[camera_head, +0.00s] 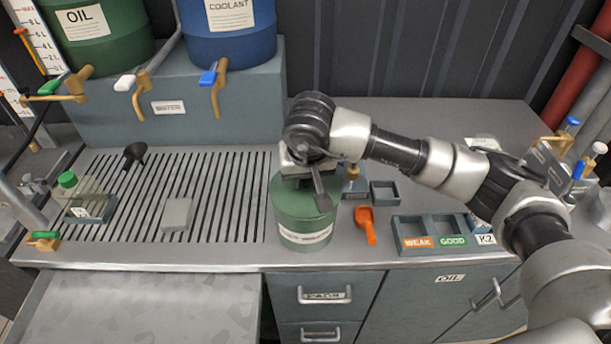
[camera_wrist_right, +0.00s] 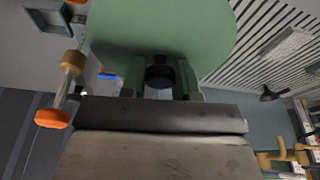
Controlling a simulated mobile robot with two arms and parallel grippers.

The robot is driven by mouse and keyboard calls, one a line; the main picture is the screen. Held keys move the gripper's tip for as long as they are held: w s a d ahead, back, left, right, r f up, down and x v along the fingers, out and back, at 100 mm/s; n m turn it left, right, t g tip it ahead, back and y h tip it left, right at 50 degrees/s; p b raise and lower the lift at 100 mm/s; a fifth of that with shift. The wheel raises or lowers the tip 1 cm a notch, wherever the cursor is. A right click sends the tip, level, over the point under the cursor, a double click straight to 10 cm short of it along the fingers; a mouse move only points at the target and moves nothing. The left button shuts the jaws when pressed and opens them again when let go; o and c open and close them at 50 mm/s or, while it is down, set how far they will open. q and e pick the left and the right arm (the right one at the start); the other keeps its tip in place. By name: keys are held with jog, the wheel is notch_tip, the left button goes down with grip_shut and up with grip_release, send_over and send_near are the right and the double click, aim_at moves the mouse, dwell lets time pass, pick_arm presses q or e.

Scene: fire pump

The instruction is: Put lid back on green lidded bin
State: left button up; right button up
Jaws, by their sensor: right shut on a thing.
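The green bin (camera_head: 303,232) stands on the counter just right of the slatted drain and has a white label low on its front. My right gripper (camera_head: 308,175) is directly over it, pointing down. In the right wrist view, my right gripper (camera_wrist_right: 159,85) is shut on the dark knob of the round green lid (camera_wrist_right: 165,25). In the head view the lid (camera_head: 290,200) shows at the bin's top, partly hidden by the gripper. I cannot tell whether it rests fully on the rim. My left gripper is out of view.
An orange scoop (camera_head: 365,224) lies right of the bin, near a small square tray (camera_head: 385,192) and the WEAK/GOOD tray (camera_head: 433,241). A grey block (camera_head: 178,214) and a black funnel (camera_head: 133,155) are on the slatted drain (camera_head: 225,200). Oil and coolant drums stand behind.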

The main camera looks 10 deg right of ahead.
dwell(0.4)
jog(key=o, duration=1)
jog(key=shift+o, duration=0.6)
jog(key=o, duration=0.4)
jog(key=shift+r+p, duration=1.15)
jog(key=shift+r, duration=2.35)
